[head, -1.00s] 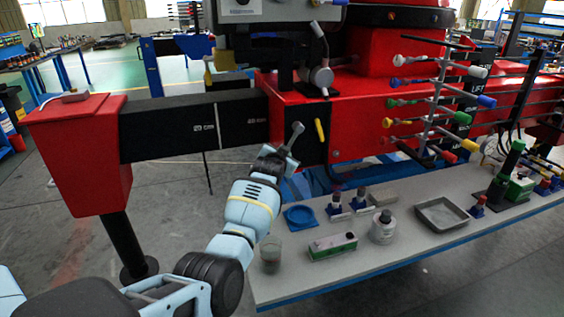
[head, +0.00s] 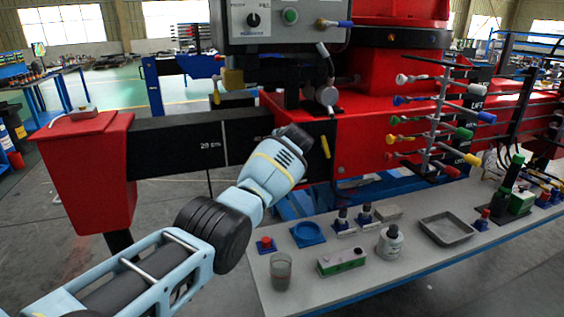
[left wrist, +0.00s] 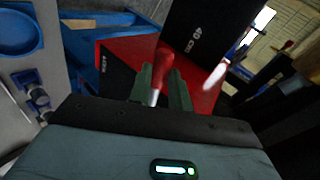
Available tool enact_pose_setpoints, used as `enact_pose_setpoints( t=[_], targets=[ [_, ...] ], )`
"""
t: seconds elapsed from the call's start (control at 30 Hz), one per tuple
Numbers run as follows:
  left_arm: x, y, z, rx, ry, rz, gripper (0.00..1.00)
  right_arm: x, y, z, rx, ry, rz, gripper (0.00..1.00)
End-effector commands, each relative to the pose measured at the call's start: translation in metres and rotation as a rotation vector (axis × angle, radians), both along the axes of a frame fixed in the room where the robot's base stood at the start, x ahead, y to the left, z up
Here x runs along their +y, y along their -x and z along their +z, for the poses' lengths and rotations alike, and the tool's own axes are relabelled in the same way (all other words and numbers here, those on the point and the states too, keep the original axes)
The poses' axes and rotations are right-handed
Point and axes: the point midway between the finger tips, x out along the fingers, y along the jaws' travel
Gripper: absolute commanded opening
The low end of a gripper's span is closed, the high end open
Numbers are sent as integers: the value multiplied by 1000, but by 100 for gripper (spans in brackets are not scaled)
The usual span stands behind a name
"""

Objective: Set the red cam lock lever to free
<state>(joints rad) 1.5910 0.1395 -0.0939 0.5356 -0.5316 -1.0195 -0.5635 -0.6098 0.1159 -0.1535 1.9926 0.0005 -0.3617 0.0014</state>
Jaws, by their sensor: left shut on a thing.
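The red lever (left wrist: 163,62) shows in the left wrist view as a red handle on a silver shaft. It stands between the two fingers of my left gripper (left wrist: 162,84), which is shut on it. In the head view my left arm reaches to the crane's black and red side. There the wrist (head: 285,160) hides the fingers and the red lever. The lever's pivot and any free or locked marks cannot be made out. My right gripper is in neither view.
A yellow lever (head: 325,147) is close to the right of my wrist. Below, a bench (head: 375,275) holds a grey tray (head: 447,229), a green-and-white box (head: 342,261), a bottle (head: 390,242) and a cup (head: 281,270).

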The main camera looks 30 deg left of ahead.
Motion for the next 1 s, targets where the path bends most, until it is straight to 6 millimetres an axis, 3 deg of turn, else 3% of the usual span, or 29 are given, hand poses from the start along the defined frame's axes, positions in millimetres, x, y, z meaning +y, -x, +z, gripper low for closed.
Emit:
enact_pose_setpoints(
  t=[0.4, 0.93, 0.97, 1.0],
  targets=[
    [1, 0, 13, 127, -106, 3, 0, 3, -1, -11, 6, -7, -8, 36],
    [1, 0, 18, 138, -122, 0, 0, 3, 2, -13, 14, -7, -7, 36],
    [1, 0, 18, 138, -122, 0, 23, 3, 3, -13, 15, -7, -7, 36],
    [1, 0, 18, 137, -121, 1, 28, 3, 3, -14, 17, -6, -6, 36]
  ],
)
